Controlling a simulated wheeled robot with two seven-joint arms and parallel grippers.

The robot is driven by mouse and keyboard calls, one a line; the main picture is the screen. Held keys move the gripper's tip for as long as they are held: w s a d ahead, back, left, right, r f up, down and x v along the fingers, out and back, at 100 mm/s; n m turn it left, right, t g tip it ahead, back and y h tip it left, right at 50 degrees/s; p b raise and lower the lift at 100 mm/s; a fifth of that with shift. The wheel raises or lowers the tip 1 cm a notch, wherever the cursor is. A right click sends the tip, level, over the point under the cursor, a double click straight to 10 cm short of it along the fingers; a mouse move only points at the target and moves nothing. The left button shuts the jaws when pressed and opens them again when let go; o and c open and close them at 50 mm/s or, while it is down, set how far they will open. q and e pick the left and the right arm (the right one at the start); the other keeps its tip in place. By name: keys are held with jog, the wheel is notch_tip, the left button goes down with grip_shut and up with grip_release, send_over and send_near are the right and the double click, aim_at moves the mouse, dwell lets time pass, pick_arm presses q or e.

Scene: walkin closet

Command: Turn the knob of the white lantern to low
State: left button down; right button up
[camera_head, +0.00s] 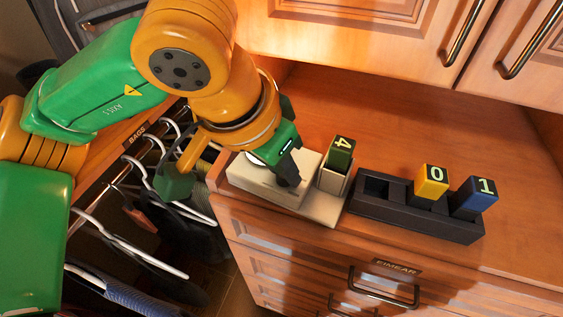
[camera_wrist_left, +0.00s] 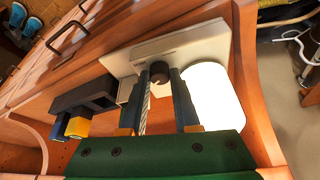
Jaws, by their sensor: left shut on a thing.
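The white lantern (camera_head: 262,185) stands on the wooden counter, partly hidden behind my left gripper in the head view. In the left wrist view its pale base (camera_wrist_left: 200,42) and bright white cylinder (camera_wrist_left: 215,95) show. A dark round knob (camera_wrist_left: 160,73) is on the base. My left gripper (camera_head: 286,172) is at the knob from above; in the left wrist view its two fingers (camera_wrist_left: 159,76) are on either side of the knob and shut on it. The knob's setting marks are too small to read. My right gripper is not in view.
A green block marked 4 (camera_head: 340,152) stands in a white holder (camera_head: 333,183) beside the lantern. Cabinet doors (camera_head: 370,38) hang above; hangers (camera_head: 135,265) are at left.

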pick_arm(q)
jog(key=c, duration=0.6)
grip_release()
jog(key=shift+c, duration=0.2)
